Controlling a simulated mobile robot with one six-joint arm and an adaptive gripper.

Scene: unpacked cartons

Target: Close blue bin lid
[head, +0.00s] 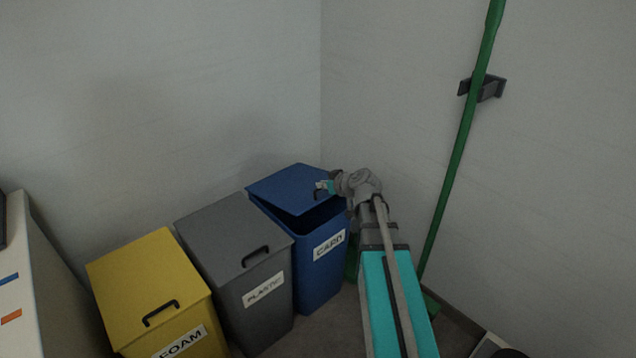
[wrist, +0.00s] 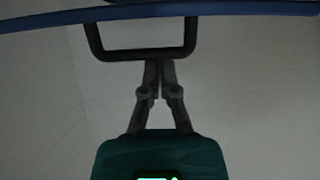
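The blue bin (head: 318,280), labelled CARD, stands at the right end of the bin row. Its blue lid (head: 285,187) is tilted partly open, with a dark gap below its front edge. My gripper (head: 330,187) is at the lid's front right edge, by the handle, which it partly hides. In the wrist view, the lid's edge (wrist: 50,21) crosses the top and the black handle loop (wrist: 112,55) hangs below it. My gripper's fingertips (wrist: 159,66) are together right at the handle's bar; I cannot tell whether they touch it.
A grey bin (head: 235,235) labelled PLASTIC and a yellow bin (head: 150,285) labelled FOAM stand to the left, lids shut. A green pole (head: 462,140) leans in a dark wall bracket (head: 490,88) on the right. Walls meet close behind the blue bin.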

